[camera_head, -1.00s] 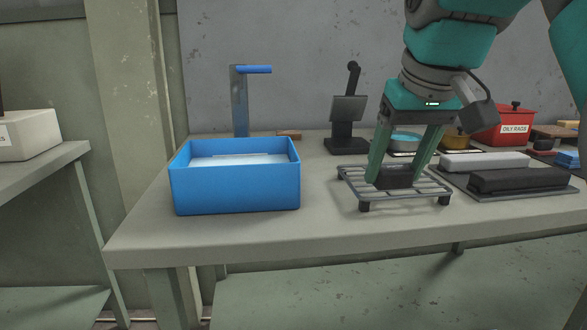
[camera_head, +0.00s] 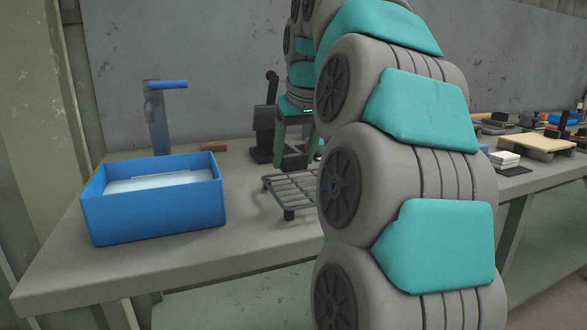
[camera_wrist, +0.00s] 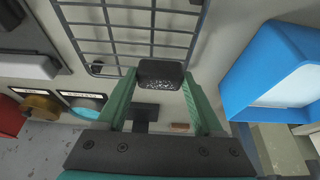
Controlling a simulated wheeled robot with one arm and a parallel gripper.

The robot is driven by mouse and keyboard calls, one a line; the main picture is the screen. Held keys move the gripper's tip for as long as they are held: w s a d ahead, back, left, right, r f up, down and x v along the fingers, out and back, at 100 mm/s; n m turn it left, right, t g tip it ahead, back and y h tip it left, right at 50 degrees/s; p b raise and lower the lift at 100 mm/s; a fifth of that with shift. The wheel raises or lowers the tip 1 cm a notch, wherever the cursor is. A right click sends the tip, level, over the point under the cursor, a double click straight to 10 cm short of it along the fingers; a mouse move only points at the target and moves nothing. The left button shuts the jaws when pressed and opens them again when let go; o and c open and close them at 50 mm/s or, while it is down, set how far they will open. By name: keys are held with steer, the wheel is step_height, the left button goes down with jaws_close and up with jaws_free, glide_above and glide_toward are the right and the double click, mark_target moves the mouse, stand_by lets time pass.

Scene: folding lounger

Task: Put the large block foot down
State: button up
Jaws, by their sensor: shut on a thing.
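The large block foot (camera_wrist: 160,74) is a dark block with rounded corners and a speckled grey face. In the wrist view it sits between the two green fingers of my gripper (camera_wrist: 161,82), which is shut on it. The block overlaps the edge of the wire rack (camera_wrist: 125,32) in that view; I cannot tell its height above the rack.
A blue tub (camera_head: 150,215) with pale liquid stands left on the bench, also in the wrist view (camera_wrist: 270,75). A dark stand (camera_head: 262,130) is close by my gripper. Bare bench lies between tub and rack.

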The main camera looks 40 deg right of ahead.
mark_target(296, 162)
steer(key=shift+f, duration=1.6)
steer(key=shift+f, duration=0.15)
steer(key=o, duration=1.5)
steer(key=shift+c, duration=0.2)
steer(key=shift+r, duration=0.25)
steer(key=shift+v, duration=3.65)
